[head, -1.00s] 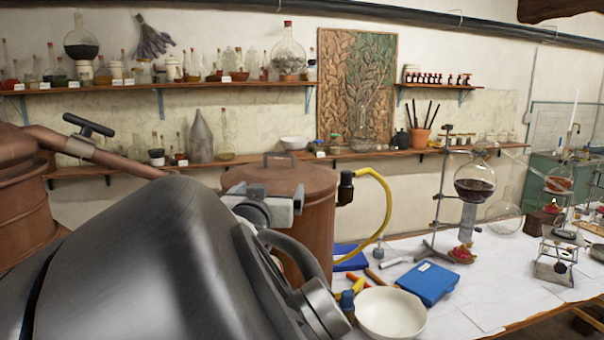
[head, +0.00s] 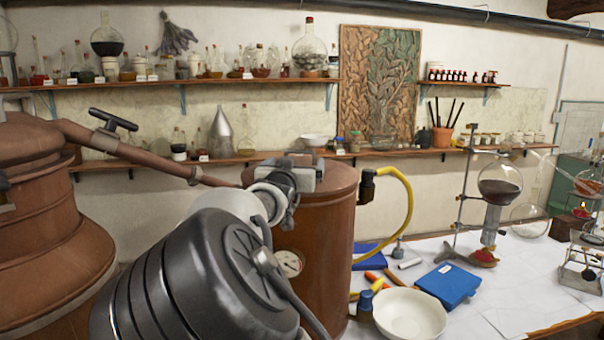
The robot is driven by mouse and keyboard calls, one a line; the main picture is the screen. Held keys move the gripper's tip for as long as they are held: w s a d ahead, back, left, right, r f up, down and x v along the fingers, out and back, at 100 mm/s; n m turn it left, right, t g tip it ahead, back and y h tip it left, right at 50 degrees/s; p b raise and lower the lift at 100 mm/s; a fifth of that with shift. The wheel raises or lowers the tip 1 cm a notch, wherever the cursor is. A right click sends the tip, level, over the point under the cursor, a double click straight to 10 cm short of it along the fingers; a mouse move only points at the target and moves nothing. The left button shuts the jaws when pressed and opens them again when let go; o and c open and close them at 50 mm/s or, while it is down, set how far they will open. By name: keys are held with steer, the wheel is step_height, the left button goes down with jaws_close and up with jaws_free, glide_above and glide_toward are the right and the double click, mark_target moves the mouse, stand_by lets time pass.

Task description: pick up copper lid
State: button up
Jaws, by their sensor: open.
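The copper lid (head: 340,176) is the round top of the copper vessel (head: 325,225) in the middle of the head view. My gripper (head: 305,174), a grey block at the end of my arm, overlaps the left and middle of the lid in the picture. It is open, though its fingers are hard to make out. I cannot tell whether it touches the lid or is in front of it.
A large copper still (head: 50,220) stands at left, its pipe (head: 150,152) running towards the vessel. A yellow hose (head: 408,215) curves off the vessel's right side. A white bowl (head: 410,313) and a blue box (head: 449,285) lie on the table. Shelves (head: 230,160) of glassware line the wall.

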glide_toward(299, 160)
steer(key=shift+w+d+r+p, duration=0.2)
steer(key=shift+w+d+r, duration=0.1)
steer(key=shift+w+r, duration=0.25)
steer(key=shift+w+d+r+p, duration=0.15)
steer(key=shift+w+d+r, duration=0.25)
steer(key=shift+w, duration=0.3)
steer(key=shift+c, duration=0.4)
steer(key=c, duration=1.4)
steer(key=shift+r, duration=0.2)
steer(key=shift+c, duration=0.8)
step_height(299, 160, up, 10)
steer(key=p, duration=0.2)
